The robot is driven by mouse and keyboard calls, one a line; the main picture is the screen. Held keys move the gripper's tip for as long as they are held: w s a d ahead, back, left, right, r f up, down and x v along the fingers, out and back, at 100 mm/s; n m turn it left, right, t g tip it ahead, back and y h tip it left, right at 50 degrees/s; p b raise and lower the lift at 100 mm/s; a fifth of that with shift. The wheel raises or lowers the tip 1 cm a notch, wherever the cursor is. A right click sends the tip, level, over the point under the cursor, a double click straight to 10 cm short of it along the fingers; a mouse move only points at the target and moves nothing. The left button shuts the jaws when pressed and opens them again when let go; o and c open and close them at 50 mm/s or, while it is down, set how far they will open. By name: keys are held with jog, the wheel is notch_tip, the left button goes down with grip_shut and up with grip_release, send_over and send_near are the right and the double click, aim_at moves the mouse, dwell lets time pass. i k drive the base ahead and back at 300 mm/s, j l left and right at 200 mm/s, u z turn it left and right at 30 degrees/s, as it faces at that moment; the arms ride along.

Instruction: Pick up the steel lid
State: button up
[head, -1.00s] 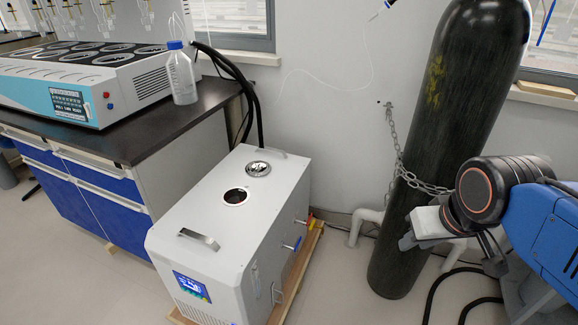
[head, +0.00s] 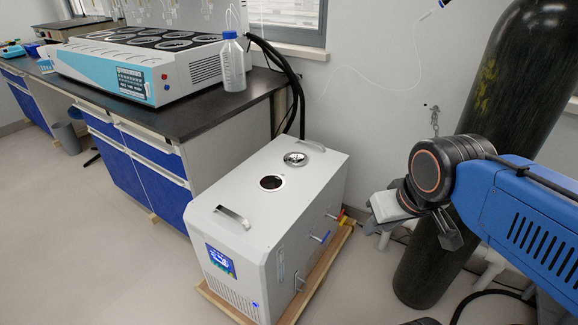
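The steel lid (head: 296,159) is a small, round, shiny disc. It lies on the top of a white chiller box (head: 245,240), toward the back, just behind a round dark opening (head: 272,183). My gripper (head: 409,236) hangs to the right of the box, apart from it and from the lid. Its fingers are spread, with nothing seen between them. The arm covers part of the gas cylinder behind it, but the lid is in full view.
A bar handle (head: 233,216) stands on the box's front top, with valves on its right side. A dark-topped bench (head: 190,122) with a bottle (head: 231,65) is behind left. A black gas cylinder (head: 430,268) stands at right.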

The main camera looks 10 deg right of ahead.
aim_at(291, 158)
jog(key=i+l+u, duration=0.15)
jog(key=l+u, duration=0.25)
jog(key=i+l+u, duration=0.1)
jog(key=l+u, duration=0.15)
jog(key=u, duration=0.15)
jog(key=l+u, duration=0.45)
jog(key=i+j, duration=0.05)
jog(key=j, duration=0.05)
